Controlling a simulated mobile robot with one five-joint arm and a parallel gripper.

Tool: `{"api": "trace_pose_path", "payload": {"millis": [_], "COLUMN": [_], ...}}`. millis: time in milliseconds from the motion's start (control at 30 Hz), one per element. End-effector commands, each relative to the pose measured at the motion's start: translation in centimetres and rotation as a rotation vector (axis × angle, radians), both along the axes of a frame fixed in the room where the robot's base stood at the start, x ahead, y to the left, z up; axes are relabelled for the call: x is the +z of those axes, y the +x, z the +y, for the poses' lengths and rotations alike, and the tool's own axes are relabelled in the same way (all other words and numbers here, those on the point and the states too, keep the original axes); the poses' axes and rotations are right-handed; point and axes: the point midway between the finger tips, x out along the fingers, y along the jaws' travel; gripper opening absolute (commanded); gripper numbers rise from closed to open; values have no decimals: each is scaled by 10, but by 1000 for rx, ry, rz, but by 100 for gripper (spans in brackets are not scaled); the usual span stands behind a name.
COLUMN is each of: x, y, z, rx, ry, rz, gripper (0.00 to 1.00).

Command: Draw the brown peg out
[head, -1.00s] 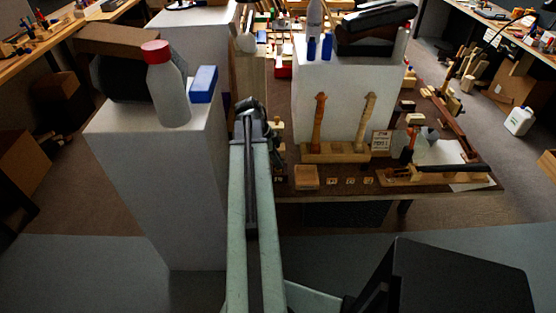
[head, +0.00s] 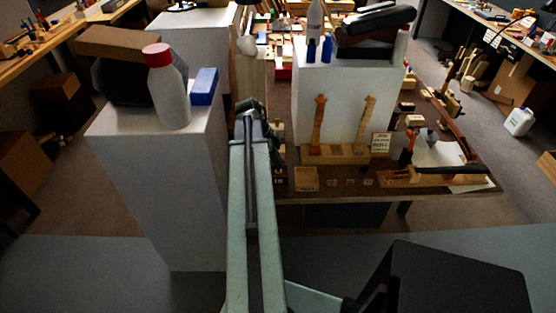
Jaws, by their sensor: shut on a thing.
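My gripper (head: 250,106) is at the far end of my arm, left of the dark workbench top (head: 400,193). Its fingertips are mostly hidden behind the dark wrist. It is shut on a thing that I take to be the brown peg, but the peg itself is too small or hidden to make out. Pale wooden parts (head: 277,132) show just right of my gripper, partly covered by the arm. I cannot tell whether the held thing still sits in a hole.
Close on the left, a white pedestal (head: 160,190) carries a red-capped bottle (head: 167,90) and a blue box (head: 203,86). Right of my arm, a wooden block (head: 336,155) holds two upright carved wooden pieces. A white block (head: 345,85) stands behind it.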

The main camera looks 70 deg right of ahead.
Motion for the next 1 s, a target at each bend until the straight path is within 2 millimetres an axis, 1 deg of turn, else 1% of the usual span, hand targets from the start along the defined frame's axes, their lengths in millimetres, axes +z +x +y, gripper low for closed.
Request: {"api": "trace_pose_path", "payload": {"millis": [800, 1000], "x": [39, 41], "y": [0, 0], "z": [0, 0], "rx": [-1, -1], "ry": [0, 0], "rz": [0, 0], "gripper": [0, 0]}}
